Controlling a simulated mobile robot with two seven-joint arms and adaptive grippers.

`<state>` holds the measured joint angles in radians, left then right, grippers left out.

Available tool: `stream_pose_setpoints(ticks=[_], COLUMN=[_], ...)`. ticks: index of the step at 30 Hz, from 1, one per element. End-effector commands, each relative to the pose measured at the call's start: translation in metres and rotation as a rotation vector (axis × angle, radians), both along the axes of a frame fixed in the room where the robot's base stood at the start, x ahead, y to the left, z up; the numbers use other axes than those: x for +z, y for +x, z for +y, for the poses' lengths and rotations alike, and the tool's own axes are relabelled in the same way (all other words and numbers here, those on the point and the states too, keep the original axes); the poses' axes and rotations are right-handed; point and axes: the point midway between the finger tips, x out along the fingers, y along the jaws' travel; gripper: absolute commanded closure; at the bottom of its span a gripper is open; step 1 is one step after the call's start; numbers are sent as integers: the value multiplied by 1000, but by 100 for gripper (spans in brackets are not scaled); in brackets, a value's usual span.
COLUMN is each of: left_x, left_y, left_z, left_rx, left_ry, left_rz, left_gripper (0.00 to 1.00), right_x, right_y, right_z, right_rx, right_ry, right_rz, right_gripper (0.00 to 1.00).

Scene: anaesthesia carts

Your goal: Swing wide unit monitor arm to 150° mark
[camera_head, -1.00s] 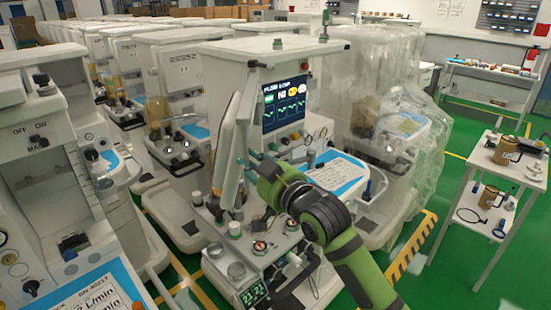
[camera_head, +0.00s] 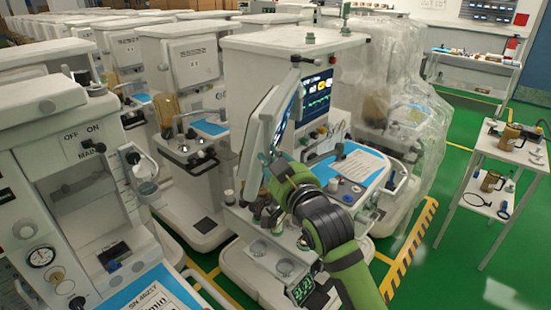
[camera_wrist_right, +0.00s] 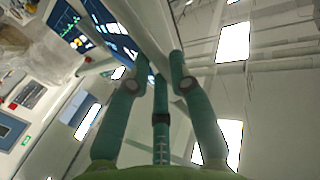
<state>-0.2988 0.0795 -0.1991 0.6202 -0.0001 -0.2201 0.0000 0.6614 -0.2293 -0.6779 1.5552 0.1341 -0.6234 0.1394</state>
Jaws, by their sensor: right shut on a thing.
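The wide unit (camera_head: 300,55) stands in the middle of the head view, with a lit screen (camera_head: 318,95) on its front. Its white, flat monitor (camera_head: 258,135) stands out from the unit's left front, seen from its back and edge. My right gripper (camera_head: 268,162) is at the monitor's lower right side. In the right wrist view the fingers (camera_wrist_right: 158,62) are shut on the monitor's edge (camera_wrist_right: 150,25), one on each side. The monitor arm's joint and the 150° mark cannot be made out. My left gripper is not in view.
A grey-white unit (camera_head: 75,135) stands close on the left. Another unit (camera_head: 185,75) is behind the monitor to the left. A plastic-wrapped unit (camera_head: 405,70) stands to the right. A small side table (camera_head: 500,150) with jugs is farther right, with green floor between.

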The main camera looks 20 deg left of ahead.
Motion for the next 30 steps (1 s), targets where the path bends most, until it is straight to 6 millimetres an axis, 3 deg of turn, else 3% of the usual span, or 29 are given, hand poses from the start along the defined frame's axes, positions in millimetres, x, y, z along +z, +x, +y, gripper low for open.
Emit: stream_pose_setpoints(ticks=[9, 10, 12, 23, 30], left_x=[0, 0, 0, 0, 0], left_y=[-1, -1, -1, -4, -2], left_z=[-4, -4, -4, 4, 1], left_rx=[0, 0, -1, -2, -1], left_ry=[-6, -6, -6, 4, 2], left_rz=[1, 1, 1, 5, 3], left_gripper=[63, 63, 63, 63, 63], right_x=[-4, -4, -4, -1, -2], right_y=[0, 0, 0, -1, -19], right_z=[0, 0, 0, -2, -19], right_rx=[0, 0, 0, -1, -1], right_ry=[-4, -4, -4, -1, -1], right_rz=[7, 7, 7, 2, 2], right_gripper=[100, 75, 55, 55, 55])
